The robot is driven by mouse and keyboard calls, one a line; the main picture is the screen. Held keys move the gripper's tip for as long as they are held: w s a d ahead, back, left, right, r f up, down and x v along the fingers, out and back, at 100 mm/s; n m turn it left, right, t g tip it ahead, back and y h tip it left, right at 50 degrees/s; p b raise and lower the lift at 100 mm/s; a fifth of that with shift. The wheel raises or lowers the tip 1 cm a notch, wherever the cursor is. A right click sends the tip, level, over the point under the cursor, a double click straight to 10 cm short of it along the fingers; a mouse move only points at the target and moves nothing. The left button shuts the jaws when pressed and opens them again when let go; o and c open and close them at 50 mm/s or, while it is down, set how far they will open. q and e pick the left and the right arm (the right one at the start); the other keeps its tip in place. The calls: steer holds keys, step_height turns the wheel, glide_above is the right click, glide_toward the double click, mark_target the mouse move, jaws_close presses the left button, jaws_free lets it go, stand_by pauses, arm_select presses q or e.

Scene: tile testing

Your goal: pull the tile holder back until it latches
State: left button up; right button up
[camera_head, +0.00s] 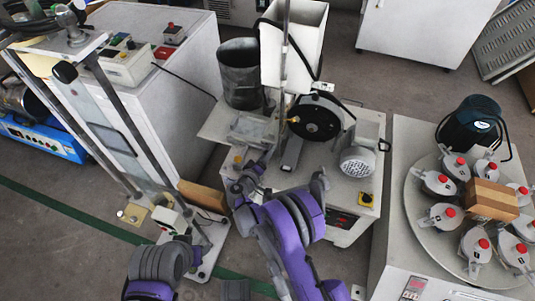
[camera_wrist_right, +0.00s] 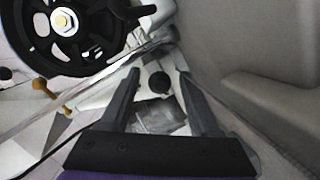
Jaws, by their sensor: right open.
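A grey tile-like plate (camera_head: 250,130) lies beside the wheel, in what looks like the tile holder. In the right wrist view, a grey plate (camera_wrist_right: 158,116) shows between my fingers. My right gripper (camera_wrist_right: 158,74) is open, with a finger on each side of a pale part bearing a dark round knob (camera_wrist_right: 160,82). Contact cannot be told. In the head view, my right arm partly hides that area. My left gripper is not visible.
A white hopper (camera_head: 293,45) and a dark bucket (camera_head: 241,75) stand behind the plate. A tall rail stand (camera_head: 110,130) is at the left. A round table (camera_head: 425,235) with several red-knobbed clamps is at the right. A pale wall (camera_wrist_right: 240,60) is close on the wrist view's right.

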steer(key=shift+w+d, duration=0.2)
steer(key=shift+w, duration=0.1)
jaws_close()
stand_by(1.3)
